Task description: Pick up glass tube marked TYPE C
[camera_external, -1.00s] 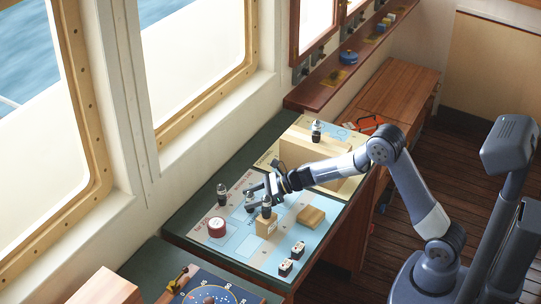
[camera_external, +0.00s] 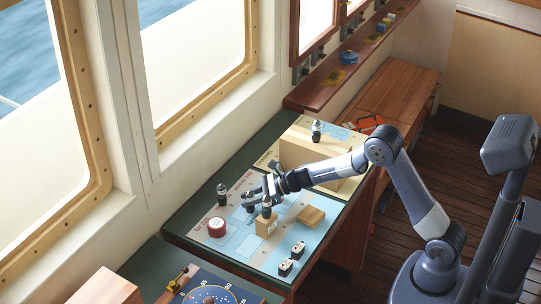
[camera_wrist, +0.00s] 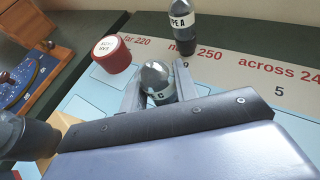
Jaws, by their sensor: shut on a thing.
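The glass tube marked C (camera_wrist: 158,80) has a grey domed top and a white band with a "C". It stands between the two fingers of my gripper (camera_wrist: 159,88) in the wrist view. My gripper also shows in the external view (camera_external: 254,195), low over the light blue chart, shut on this tube. The fingers hide most of the tube there. A dark tube marked TYPE A (camera_wrist: 182,27) stands just beyond, and shows left of my gripper in the external view (camera_external: 222,194).
Close by are a red round tin (camera_external: 217,227), a wooden block (camera_external: 267,227) with a dark tube on top, another wooden block (camera_external: 311,215) and two small dark-and-white items. A long wooden block (camera_external: 310,158) lies behind. Window wall at left.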

